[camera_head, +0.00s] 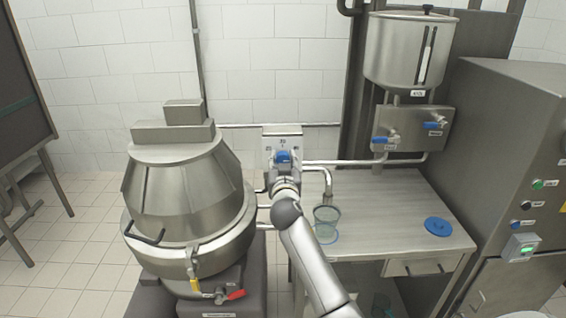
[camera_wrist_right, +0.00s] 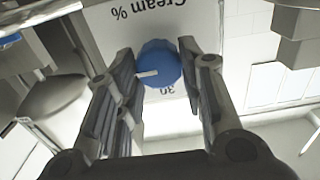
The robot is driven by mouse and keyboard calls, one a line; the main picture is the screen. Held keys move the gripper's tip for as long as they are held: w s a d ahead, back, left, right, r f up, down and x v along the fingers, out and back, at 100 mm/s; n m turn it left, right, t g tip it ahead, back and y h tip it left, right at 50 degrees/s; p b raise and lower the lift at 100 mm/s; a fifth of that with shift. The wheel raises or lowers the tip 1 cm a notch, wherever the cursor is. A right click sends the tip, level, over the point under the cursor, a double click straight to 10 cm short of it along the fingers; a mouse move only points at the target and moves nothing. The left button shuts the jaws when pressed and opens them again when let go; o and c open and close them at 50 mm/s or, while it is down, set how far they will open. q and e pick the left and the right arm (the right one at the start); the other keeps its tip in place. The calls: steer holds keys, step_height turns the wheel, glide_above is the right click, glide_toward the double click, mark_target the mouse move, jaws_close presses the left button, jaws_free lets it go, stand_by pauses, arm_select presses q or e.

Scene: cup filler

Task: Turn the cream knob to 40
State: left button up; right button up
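The cream knob (camera_head: 283,156) is blue and sits on a pale panel (camera_head: 272,132) on the wall behind the machines. In the right wrist view the knob (camera_wrist_right: 160,62) lies between my finger pads, with "Cream %" and "30" printed upside down around it. Its white pointer (camera_wrist_right: 147,73) points left and slightly down there; a 40 mark is not readable. My right gripper (camera_head: 285,181) is in front of the knob. Its fingers (camera_wrist_right: 160,68) are open, one on each side, with a gap on the left and the right finger very close. My left gripper is not in view.
A large steel vessel (camera_head: 185,200) stands left of my right arm. A steel table (camera_head: 400,205) with a glass cup (camera_head: 327,214) and blue lid (camera_head: 438,226) is to the right. A bent spout pipe (camera_head: 328,180) is close beside my right arm.

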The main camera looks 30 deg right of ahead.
steer(key=shift+c, duration=1.2)
steer(key=shift+n, duration=0.3)
steer(key=shift+a+n+p, duration=0.1)
steer(key=shift+n+p, duration=0.35)
steer(key=shift+n, duration=2.05)
steer(key=o, duration=1)
steer(key=shift+o, duration=0.2)
